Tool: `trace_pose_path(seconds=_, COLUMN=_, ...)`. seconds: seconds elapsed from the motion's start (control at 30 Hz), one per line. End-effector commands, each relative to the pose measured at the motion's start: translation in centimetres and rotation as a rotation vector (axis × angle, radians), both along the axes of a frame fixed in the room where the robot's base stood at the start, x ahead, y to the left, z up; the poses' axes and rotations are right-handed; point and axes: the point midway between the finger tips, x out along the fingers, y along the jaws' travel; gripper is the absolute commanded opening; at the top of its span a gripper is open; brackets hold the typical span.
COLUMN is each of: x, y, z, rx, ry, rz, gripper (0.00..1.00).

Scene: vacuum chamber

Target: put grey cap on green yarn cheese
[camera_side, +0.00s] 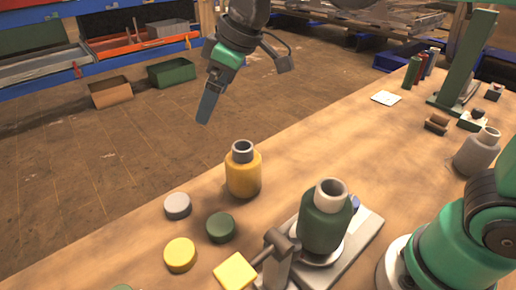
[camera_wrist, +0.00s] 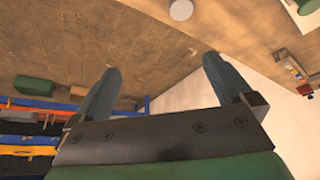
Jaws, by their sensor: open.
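The grey cap (camera_side: 177,206) lies on the wooden table near its left edge in the side view. A pale grey disc at the top of the wrist view (camera_wrist: 181,9) looks like this cap. The green yarn cheese (camera_side: 325,222), a green bottle shape with a pale open neck, stands upright in a grey holder (camera_side: 366,232). No cap is on its neck. My gripper (camera_side: 204,118) is in the air beyond the table's left edge, above and apart from the cap. In the wrist view its two fingers (camera_wrist: 162,64) are spread, with nothing between them.
A yellow bottle (camera_side: 243,174) stands behind the caps. A green cap (camera_side: 221,228) and yellow cap (camera_side: 180,254) lie near the grey one. The holder's clamp post (camera_side: 281,262) and a yellow block (camera_side: 235,272) are in front. A grey bottle (camera_side: 477,153) stands right.

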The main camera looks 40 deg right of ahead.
Motion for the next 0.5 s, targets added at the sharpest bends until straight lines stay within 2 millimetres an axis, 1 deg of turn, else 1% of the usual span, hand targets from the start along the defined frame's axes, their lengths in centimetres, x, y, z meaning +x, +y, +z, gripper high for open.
trace_pose_path(seconds=0.03, x=0.9, y=1.5, z=-0.4, rx=-0.004, ry=0.012, rz=0.068, gripper=1.0)
trace_pose_path(seconds=0.1, x=1.7, y=3.5, z=-0.9, rx=-0.009, ry=0.026, rz=0.16, gripper=1.0)
trace_pose_path(seconds=0.27, x=3.1, y=7.7, z=-2.8, rx=-0.016, ry=0.054, rz=0.357, gripper=1.0)
trace_pose_path(seconds=0.3, x=3.0, y=7.2, z=-4.4, rx=-0.016, ry=0.052, rz=0.343, gripper=1.0)
trace_pose_path(seconds=0.5, x=2.9, y=7.1, z=-10.8, rx=-0.015, ry=0.051, rz=0.337, gripper=1.0)
